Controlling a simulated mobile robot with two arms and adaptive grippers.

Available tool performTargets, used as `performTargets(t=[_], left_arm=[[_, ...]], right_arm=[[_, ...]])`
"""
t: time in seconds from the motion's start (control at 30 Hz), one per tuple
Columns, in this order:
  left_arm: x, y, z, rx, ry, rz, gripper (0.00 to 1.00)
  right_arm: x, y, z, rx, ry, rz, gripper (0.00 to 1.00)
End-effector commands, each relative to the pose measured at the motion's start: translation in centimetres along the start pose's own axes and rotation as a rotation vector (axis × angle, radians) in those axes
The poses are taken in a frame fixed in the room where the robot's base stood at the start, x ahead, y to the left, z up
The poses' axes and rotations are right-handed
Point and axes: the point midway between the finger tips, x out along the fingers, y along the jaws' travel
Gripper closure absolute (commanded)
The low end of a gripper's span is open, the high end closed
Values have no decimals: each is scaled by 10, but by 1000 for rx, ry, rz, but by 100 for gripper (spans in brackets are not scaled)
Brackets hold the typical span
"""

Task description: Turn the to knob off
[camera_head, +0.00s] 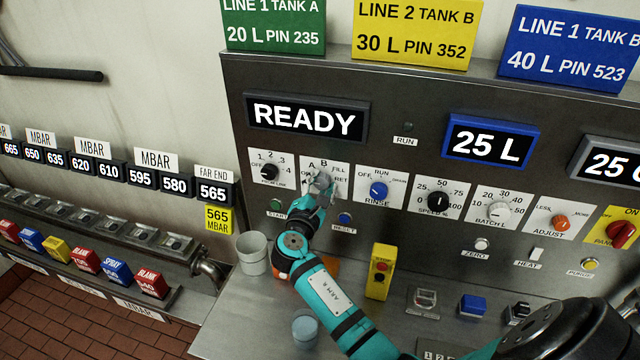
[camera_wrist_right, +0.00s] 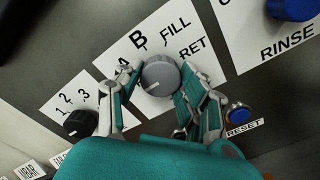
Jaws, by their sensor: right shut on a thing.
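A grey round knob (camera_wrist_right: 162,74) sits on a white plate (camera_wrist_right: 200,58) marked A, B, FILL and RET. Its pale pointer mark faces the lower left in the right wrist view. My right gripper (camera_wrist_right: 160,82) has one finger on each side of this knob and is shut on it. In the head view the right gripper (camera_head: 320,184) covers most of the knob and the lower part of its plate (camera_head: 341,170), so the OFF mark is mostly hidden. My left gripper is out of view.
A black knob (camera_head: 270,172) is to the left and a blue RINSE knob (camera_head: 378,190) to the right. Green START (camera_head: 276,204) and blue RESET (camera_head: 345,218) buttons lie below. A grey cup (camera_head: 253,253) and yellow stop box (camera_head: 380,271) stand on the ledge.

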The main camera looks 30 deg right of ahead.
Motion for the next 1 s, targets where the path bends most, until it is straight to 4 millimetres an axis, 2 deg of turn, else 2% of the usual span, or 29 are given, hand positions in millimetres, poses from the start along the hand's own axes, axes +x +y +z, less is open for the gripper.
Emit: performTargets(t=[0.27,0.3,0.43,0.77,0.87,1.0], left_arm=[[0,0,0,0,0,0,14],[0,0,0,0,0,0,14],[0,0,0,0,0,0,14],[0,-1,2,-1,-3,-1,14],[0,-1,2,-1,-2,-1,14],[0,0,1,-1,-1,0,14]], right_arm=[[0,1,1,-3,-2,4,93],[0,1,1,-3,-2,4,56],[0,1,0,-2,-1,3,39],[-3,0,0,-1,1,1,38],[-14,0,-1,0,3,1,38],[-41,0,-1,1,4,0,38]])
